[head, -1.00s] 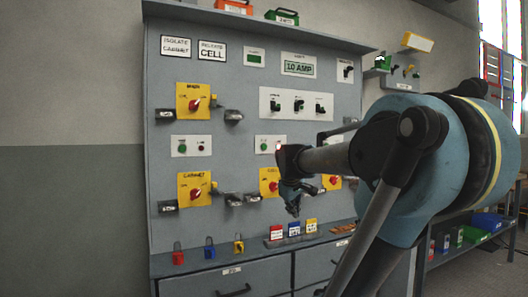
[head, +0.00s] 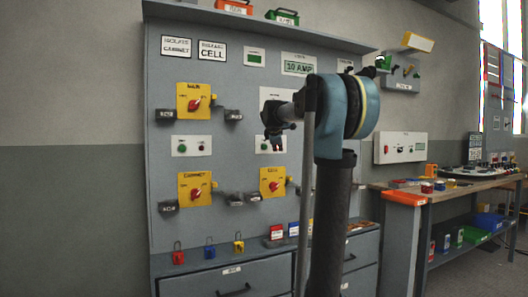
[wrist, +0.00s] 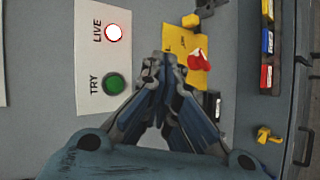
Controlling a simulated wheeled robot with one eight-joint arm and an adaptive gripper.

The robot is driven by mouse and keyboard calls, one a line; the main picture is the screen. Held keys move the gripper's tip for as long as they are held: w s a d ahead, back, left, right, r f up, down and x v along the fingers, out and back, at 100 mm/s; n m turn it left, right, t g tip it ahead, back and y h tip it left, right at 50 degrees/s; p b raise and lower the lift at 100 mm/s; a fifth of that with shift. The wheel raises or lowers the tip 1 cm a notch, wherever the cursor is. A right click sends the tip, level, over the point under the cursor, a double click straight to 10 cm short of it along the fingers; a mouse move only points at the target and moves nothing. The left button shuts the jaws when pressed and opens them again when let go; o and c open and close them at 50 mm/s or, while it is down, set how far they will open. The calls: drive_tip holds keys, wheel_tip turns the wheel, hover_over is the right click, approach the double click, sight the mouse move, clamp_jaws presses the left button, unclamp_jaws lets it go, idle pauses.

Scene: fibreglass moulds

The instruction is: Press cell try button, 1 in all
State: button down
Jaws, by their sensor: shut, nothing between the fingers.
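The cell try plate (head: 259,139) is a pale panel above the yellow CELL switch (head: 264,194) on the grey board. In the wrist view, the green TRY button (wrist: 114,83) stands on this plate beside the LIVE lamp (wrist: 114,33), which glows white inside a red ring. In the head view the green button (head: 263,147) shows, while my gripper covers the lamp side. My gripper (head: 273,138) is in front of the plate. In the wrist view its shut, empty fingertips (wrist: 164,65) lie off the plate's edge, beside the yellow switch, apart from the button.
A similar plate (head: 191,146) with a green button sits further left, between the yellow MAIN switch (head: 195,101) and CABINET switch (head: 195,188). A workbench (head: 450,190) stands at right.

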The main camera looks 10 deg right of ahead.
drive_tip(key=shift+w+a, duration=0.45)
drive_tip(key=shift+w, duration=0.95)
drive_tip(key=shift+w+a, duration=0.45)
drive_tip(key=shift+w, duration=0.9)
drive_tip(key=shift+w+a, duration=0.45)
drive_tip(key=shift+w, duration=0.95)
drive_tip(key=shift+w+a, duration=0.25)
drive_tip(key=shift+w, duration=0.5)
drive_tip(key=shift+s, duration=0.15)
drive_tip(key=shift+s+d, duration=0.25)
drive_tip(key=shift+s, duration=0.4)
drive_tip(key=s, duration=0.1)
drive_tip(key=s+d, duration=0.1)
drive_tip(key=s, duration=0.2)
drive_tip(key=shift+s+d, duration=0.25)
drive_tip(key=shift+s, duration=0.1)
idle(0.3)
